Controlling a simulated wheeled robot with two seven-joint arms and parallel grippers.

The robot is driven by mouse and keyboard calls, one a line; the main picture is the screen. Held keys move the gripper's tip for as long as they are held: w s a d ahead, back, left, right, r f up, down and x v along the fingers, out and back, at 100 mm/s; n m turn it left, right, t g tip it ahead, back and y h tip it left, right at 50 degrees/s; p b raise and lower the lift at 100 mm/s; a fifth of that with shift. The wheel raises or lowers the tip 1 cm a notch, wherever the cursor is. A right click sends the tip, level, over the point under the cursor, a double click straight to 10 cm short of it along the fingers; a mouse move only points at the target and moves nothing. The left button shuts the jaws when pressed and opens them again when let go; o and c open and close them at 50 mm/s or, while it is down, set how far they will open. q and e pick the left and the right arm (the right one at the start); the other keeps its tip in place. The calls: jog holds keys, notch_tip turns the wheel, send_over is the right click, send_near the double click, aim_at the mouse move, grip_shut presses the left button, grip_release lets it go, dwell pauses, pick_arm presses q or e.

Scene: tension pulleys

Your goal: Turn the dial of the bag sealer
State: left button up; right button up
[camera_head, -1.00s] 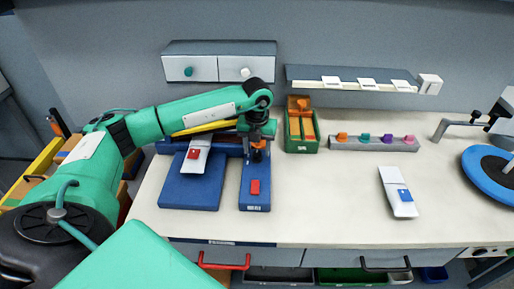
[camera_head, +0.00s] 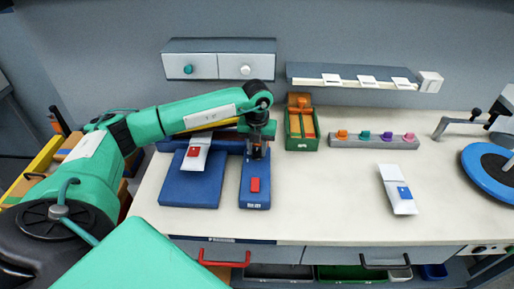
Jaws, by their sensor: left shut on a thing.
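The blue bag sealer (camera_head: 186,190) stands at the left of the worktop. Its narrow right-hand panel (camera_head: 255,200) carries a red block (camera_head: 255,185) and, further back, the dial, which my fingers hide. A white bag with a red label (camera_head: 199,143) lies on the sealer's wide plate. My left gripper (camera_head: 257,153) points down over the back of the narrow panel and is shut on the dial. My right gripper is out of view.
A green bin (camera_head: 315,143) stands just right of my left gripper. A grey rail (camera_head: 373,142) holds several coloured knobs. A white bag with a blue label (camera_head: 398,190) and a blue turntable (camera_head: 486,174) are further right. The middle front of the worktop is clear.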

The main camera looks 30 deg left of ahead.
pick_arm(q)
jog(key=shift+n, duration=0.9)
jog(key=n+b, duration=0.1)
jog(key=n, duration=0.2)
jog(key=shift+n, duration=2.8)
jog(key=shift+r+n, duration=0.1)
jog(key=shift+n, duration=0.5)
jog(key=o, duration=0.7)
jog(key=shift+o, duration=1.4)
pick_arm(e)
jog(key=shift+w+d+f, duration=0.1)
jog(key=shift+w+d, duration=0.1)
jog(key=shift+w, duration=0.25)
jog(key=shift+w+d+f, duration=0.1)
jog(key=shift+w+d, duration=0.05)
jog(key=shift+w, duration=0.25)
